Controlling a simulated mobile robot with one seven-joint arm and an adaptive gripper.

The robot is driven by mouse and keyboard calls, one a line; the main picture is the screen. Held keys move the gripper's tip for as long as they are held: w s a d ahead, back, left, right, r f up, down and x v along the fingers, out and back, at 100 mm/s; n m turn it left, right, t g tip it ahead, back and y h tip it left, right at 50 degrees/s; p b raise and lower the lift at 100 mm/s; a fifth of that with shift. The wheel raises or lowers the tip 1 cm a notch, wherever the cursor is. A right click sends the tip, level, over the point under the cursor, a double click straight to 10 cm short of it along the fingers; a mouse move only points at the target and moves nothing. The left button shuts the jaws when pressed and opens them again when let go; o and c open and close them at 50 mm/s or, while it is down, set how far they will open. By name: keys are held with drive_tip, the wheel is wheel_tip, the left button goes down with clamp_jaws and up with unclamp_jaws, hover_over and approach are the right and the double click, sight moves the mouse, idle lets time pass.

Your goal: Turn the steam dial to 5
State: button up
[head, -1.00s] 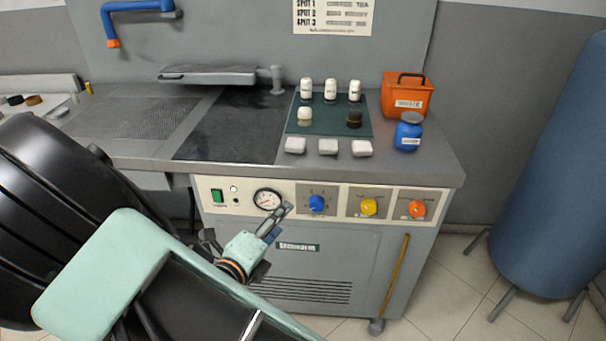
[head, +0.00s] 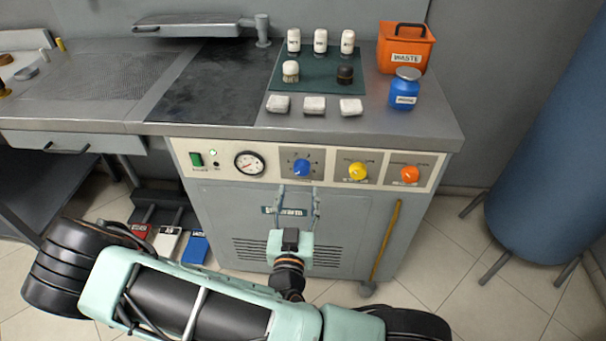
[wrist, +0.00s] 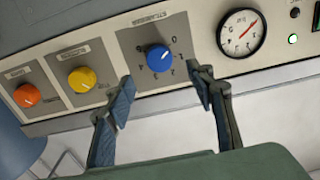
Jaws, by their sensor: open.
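A blue dial (head: 302,168) sits on the front panel of the machine, with numbers around it; its printed label is too small to read surely. In the wrist view the blue dial (wrist: 159,58) shows a small pale mark on its upper right side. My gripper (head: 298,192) is open and empty just below the blue dial in the head view. In the wrist view my gripper (wrist: 161,82) has one finger on each side of the dial's lower edge, and I see no contact.
A yellow dial (head: 357,172) and an orange dial (head: 409,175) sit right of the blue one. A round gauge (head: 249,163) and a green switch (head: 196,160) are to its left. The worktop (head: 420,128) overhangs the panel; a yellow rod (head: 386,240) stands below.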

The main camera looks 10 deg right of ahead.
sight(301, 171)
drive_tip(key=x, duration=0.7)
drive_tip(key=shift+w+d+b, duration=0.1)
drive_tip(key=shift+w+b, duration=0.2)
drive_tip(key=shift+w, duration=0.05)
drive_tip(key=shift+c, duration=0.6)
drive_tip(key=c, duration=1)
drive_tip(key=shift+c, duration=0.3)
drive_tip(key=shift+p, duration=0.4)
